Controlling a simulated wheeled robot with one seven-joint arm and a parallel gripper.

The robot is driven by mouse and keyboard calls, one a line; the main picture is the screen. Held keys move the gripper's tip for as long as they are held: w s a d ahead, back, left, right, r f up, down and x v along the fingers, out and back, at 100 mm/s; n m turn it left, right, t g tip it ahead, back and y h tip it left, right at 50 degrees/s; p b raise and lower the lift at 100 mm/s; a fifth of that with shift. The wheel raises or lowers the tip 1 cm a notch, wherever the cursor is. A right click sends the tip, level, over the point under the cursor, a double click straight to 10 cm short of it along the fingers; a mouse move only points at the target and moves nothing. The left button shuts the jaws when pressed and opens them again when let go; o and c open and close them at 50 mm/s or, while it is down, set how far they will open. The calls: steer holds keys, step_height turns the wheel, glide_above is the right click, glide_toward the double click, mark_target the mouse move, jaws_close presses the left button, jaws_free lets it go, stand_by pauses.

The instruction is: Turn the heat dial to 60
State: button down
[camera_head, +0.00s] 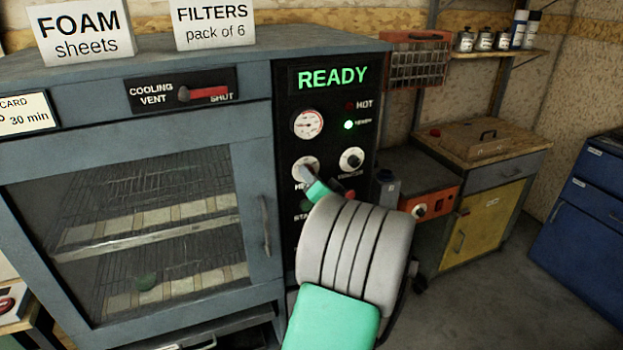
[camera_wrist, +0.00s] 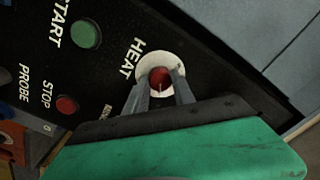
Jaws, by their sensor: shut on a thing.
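The heat dial (camera_wrist: 158,78) is a red knob on a pale round scale, beside the word HEAT on the black control panel (camera_head: 330,100). In the wrist view my gripper (camera_wrist: 159,92) is shut on this knob, with a grey finger at each side. In the head view my gripper (camera_head: 308,172) reaches the dial's pale scale (camera_head: 304,163) from the lower right and hides most of the knob. The numbers on the scale are too small to read. The panel's display (camera_head: 333,77) reads READY.
A gauge (camera_head: 308,124) sits above the dial, and a second dial (camera_head: 352,160) is to its right. START (camera_wrist: 86,34) and STOP (camera_wrist: 67,105) buttons are close by. The oven door (camera_head: 140,230) is shut, left of the panel. Floor is clear at the right.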

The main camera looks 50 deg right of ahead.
steer(key=shift+f+b, duration=0.25)
steer(key=shift+b, duration=0.15)
steer(key=n+b, duration=1.1)
steer(key=b, duration=1.1)
steer(key=shift+d, duration=0.1)
steer(key=shift+s+r+n, duration=0.1)
steer(key=shift+n, duration=0.2)
steer(key=c, duration=1.1)
jaws_free()
steer(key=shift+r, duration=0.1)
steer(key=shift+o, duration=0.2)
steer(key=v, duration=0.7)
steer(key=shift+s+a, duration=0.2)
steer(key=shift+s, duration=0.15)
